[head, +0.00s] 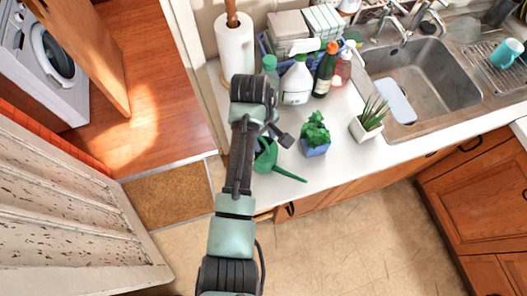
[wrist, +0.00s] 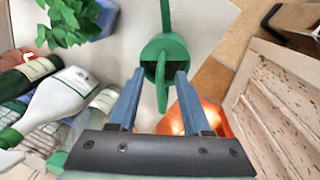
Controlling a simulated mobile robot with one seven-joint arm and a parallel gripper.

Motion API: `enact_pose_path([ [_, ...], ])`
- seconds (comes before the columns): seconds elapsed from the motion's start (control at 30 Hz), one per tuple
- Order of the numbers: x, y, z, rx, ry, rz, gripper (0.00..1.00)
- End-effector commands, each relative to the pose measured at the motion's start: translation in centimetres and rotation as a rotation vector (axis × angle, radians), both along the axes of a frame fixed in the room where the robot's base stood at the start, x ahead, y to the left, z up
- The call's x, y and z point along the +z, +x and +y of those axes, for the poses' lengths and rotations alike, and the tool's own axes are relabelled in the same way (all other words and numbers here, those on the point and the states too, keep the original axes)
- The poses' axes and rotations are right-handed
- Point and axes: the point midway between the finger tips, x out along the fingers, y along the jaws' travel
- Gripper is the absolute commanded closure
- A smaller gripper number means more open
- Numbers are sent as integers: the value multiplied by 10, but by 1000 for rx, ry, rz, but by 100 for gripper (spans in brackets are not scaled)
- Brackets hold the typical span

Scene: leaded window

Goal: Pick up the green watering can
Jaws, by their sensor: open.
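The green watering can (head: 266,158) stands on the white counter near its front left edge, partly hidden by my arm in the head view. Its spout points right and toward the counter's front edge. In the wrist view the can (wrist: 166,47) is ahead of my gripper (wrist: 158,77), with its spout pointing away. My gripper is open, with one blue-grey finger on each side of the can's green handle in the picture. I cannot tell how deep the handle lies between the fingers. In the head view the gripper (head: 283,136) is above the can.
A plant in a blue pot (head: 316,148) stands just right of the can. A white-potted plant (head: 368,128) is farther right. Behind are a white spray bottle (head: 296,84), other bottles and a paper towel roll (head: 235,45). The sink (head: 430,75) is at the right.

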Motion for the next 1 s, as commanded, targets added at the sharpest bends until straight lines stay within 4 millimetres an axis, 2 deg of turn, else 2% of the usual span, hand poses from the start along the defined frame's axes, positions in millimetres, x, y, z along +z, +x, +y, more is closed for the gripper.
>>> enact_pose_path([
  [0.23,-2,0,0,0,0,0,53],
  [0.5,-1,0,0,0,0,0,100],
  [1.0,-1,1,0,0,1,-2,100],
])
